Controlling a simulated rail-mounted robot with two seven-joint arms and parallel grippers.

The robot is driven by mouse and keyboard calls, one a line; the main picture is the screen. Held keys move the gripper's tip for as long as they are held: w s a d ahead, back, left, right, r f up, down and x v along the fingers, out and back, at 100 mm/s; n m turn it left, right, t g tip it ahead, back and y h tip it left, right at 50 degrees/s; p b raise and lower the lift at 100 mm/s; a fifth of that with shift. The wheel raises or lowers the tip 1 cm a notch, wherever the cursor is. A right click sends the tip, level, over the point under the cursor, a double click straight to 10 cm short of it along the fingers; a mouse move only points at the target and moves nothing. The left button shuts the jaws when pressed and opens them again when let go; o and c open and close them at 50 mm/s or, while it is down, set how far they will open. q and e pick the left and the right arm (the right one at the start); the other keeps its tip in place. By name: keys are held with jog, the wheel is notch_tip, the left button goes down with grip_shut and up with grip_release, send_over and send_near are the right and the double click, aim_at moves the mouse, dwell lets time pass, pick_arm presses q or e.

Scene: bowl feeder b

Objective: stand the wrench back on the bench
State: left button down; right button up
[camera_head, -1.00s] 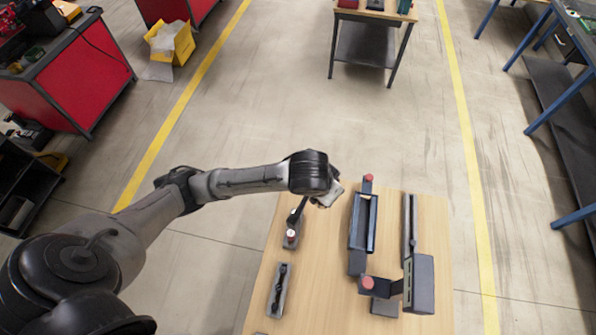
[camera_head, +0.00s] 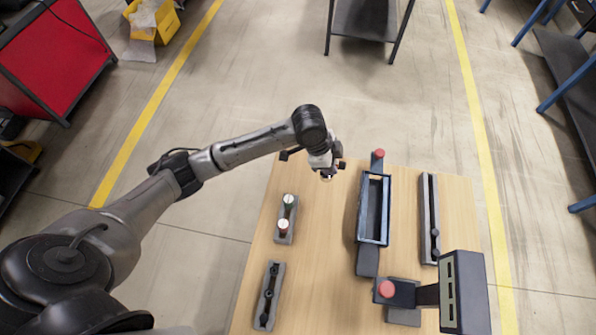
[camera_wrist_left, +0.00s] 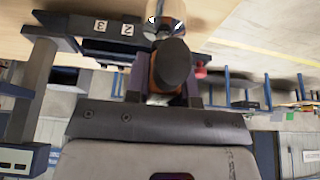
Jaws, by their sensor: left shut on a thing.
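My left gripper (camera_head: 326,168) is above the far left part of the wooden bench (camera_head: 325,235). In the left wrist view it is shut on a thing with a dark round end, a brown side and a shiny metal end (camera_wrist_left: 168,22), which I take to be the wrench. Its full shape is hidden by the fingers and its own dark end. In the head view only a small pale bit shows below the fingers, and I cannot tell its tilt. My right gripper is not in view.
A grey block (camera_head: 277,237) with two round-topped pieces stands nearest the gripper. A grey holder (camera_head: 262,312) with dark pieces lies in front of it. To the right are a blue-framed tray (camera_head: 362,215), a grey rail (camera_head: 427,205) and a dark box-shaped unit (camera_head: 474,285).

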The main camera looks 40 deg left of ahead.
pick_arm(q)
jog(key=shift+a+f, duration=5.4)
jog(key=shift+a, duration=0.25)
jog(key=shift+f, duration=0.15)
jog(key=c, duration=1)
grip_release()
jog(key=shift+o, duration=0.2)
jog(key=v, duration=1.2)
jog(key=shift+p, duration=0.3)
jog(key=shift+d, duration=0.1)
